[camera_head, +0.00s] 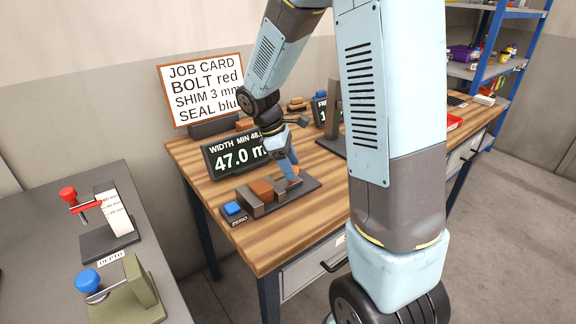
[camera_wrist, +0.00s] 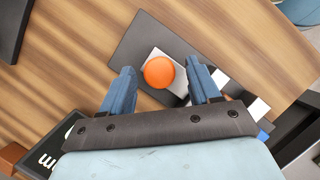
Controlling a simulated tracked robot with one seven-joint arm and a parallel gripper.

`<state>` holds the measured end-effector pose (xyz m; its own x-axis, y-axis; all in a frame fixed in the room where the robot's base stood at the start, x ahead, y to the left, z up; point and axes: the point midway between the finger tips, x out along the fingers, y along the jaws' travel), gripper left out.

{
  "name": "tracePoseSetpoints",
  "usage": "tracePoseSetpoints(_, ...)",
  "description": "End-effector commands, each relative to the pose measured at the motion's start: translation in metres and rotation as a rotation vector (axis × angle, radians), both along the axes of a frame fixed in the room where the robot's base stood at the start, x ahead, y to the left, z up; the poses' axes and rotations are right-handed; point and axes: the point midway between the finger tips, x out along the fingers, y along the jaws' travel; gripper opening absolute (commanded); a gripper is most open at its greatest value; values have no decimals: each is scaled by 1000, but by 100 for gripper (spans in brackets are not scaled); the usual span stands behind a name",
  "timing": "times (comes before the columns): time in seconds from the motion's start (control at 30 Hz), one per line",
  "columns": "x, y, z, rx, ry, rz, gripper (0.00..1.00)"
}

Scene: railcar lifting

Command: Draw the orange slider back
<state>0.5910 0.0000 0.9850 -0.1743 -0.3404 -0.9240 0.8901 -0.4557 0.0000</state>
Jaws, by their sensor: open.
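The orange slider knob (camera_wrist: 159,72) is round and sits on a pale strip of a dark base plate (camera_wrist: 150,38) in the wrist view. In the head view the orange knob (camera_head: 296,171) shows only partly beside my fingers. My gripper (camera_wrist: 163,80) is open, with one blue finger on each side of the knob; I cannot tell whether either touches it. In the head view my gripper (camera_head: 290,167) points down over the right part of the width gauge. The gauge holds a brown block (camera_head: 262,189) between grey jaws.
A display (camera_head: 235,156) behind the gauge reads WIDTH and 47.0. A blue ZERO button (camera_head: 234,209) is at the gauge's left end. A job card (camera_head: 203,88) stands at the back. A dark stand (camera_head: 334,112) is to the right. The wooden bench front (camera_head: 262,250) is clear.

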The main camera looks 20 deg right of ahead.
Motion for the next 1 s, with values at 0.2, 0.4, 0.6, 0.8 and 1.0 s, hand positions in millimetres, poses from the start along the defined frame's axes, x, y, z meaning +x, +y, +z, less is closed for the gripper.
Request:
tracePoseSetpoints(0.2,-1,-1,-3,-1,0,0,62)
tracePoseSetpoints(0.4,-1,-1,-3,-1,1,1,55)
tracePoseSetpoints(0.6,-1,-1,-3,-1,1,1,36)
tracePoseSetpoints(0.8,-1,-1,-3,0,2,1,17)
tracePoseSetpoints(1.0,-1,0,-3,0,2,1,0)
